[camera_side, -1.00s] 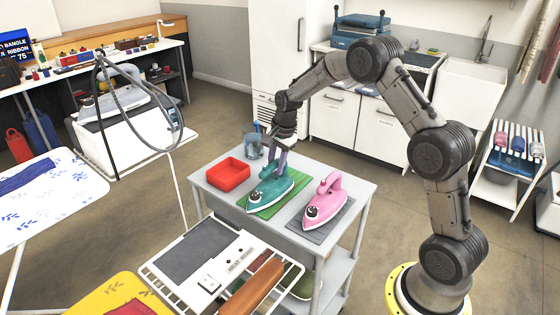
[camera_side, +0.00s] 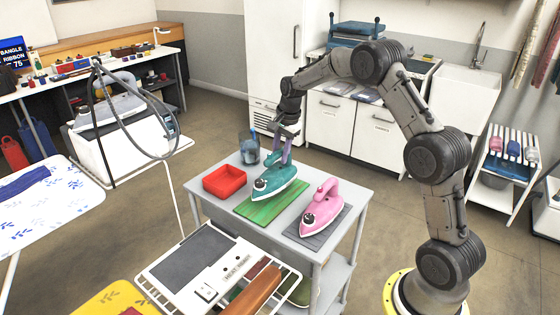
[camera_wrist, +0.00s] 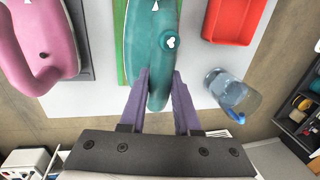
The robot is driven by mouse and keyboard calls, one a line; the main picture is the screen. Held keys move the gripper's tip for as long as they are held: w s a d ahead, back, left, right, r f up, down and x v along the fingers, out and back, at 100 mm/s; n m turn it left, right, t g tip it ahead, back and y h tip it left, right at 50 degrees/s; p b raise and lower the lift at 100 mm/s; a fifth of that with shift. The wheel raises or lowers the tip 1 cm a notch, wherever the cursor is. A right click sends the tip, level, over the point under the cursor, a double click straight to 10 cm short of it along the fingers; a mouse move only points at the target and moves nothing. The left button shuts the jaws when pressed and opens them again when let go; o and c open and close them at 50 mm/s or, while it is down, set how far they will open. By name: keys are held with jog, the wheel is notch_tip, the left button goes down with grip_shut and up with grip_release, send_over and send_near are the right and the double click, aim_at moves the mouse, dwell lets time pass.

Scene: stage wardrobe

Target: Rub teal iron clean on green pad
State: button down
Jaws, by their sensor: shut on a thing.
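The teal iron (camera_side: 276,182) rests on or just above the green pad (camera_side: 268,208), over the pad's far part; I cannot tell if it touches. In the wrist view the teal iron (camera_wrist: 152,48) runs away from me, with a strip of the green pad (camera_wrist: 121,52) along its left. My gripper (camera_side: 283,158) reaches down from behind and is shut on the iron's handle. Its purple fingers stand on both sides of the handle in the wrist view (camera_wrist: 158,92). The sole of the iron is hidden.
A pink iron (camera_side: 322,205) stands on a grey pad (camera_side: 325,222) to the right. A red tray (camera_side: 224,182) lies to the left, and a clear cup (camera_side: 249,150) stands behind it. These share the small grey table (camera_side: 358,193) with the green pad.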

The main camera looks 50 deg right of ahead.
jog(key=shift+r, duration=2.15)
